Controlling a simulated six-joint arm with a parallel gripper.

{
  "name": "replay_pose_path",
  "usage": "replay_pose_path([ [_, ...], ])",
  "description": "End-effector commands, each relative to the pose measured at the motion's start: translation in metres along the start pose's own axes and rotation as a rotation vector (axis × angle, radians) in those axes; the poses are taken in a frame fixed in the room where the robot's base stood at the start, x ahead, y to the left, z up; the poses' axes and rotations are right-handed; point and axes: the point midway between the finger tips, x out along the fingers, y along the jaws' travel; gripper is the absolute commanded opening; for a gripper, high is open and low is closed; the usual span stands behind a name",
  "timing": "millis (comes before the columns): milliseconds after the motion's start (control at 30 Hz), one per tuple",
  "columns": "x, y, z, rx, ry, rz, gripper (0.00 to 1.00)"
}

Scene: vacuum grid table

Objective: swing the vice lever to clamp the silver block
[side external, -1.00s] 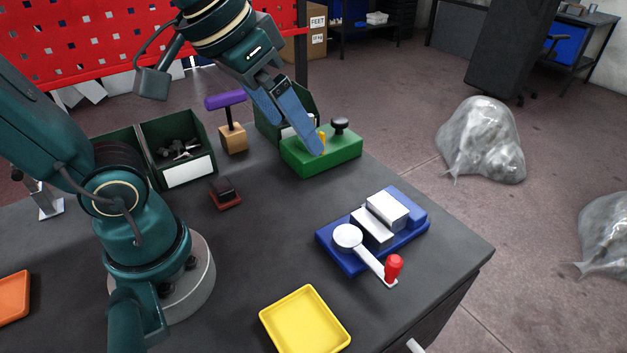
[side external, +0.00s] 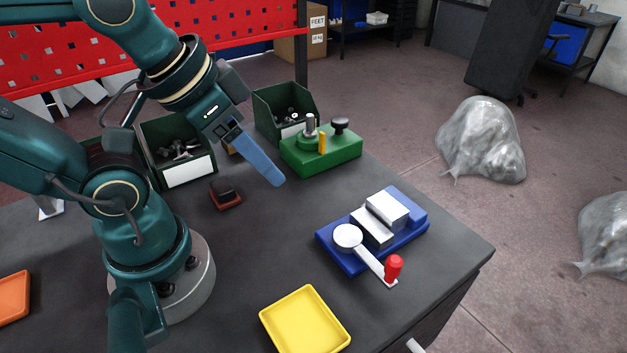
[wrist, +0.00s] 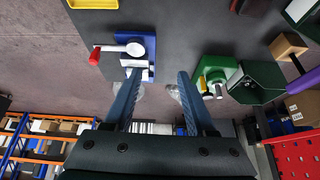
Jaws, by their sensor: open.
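The vice has a blue base (side external: 345,260) and stands near the table's right edge; its base also shows in the wrist view (wrist: 117,78). Two pale blocks (side external: 387,207) sit side by side on it, and I cannot tell which one is the silver block. The white lever (side external: 369,262) points to the front right and ends in a red knob (side external: 394,266), also seen in the wrist view (wrist: 95,57). My gripper (side external: 272,180) is open and empty above the table, behind and left of the vice; its two blue fingers are apart in the wrist view (wrist: 160,75).
A green fixture (side external: 336,160) with a silver cylinder, a yellow pin and a black knob stands right of my gripper. Green bins (side external: 190,171) are at the back. A small dark red-based object (side external: 226,198) and a yellow tray (side external: 305,320) lie on the table. Bare tabletop lies left of the vice.

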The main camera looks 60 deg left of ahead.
Motion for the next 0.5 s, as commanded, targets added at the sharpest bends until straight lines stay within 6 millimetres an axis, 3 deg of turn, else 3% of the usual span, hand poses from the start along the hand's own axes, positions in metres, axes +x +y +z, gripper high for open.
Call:
replay_pose_path([
  [267, -0.009, 0.015, -0.052, 0.177, -0.057, 0.044, 0.57],
  [500, 0.014, 0.05, -0.089, 0.37, -0.168, 0.108, 0.57],
])
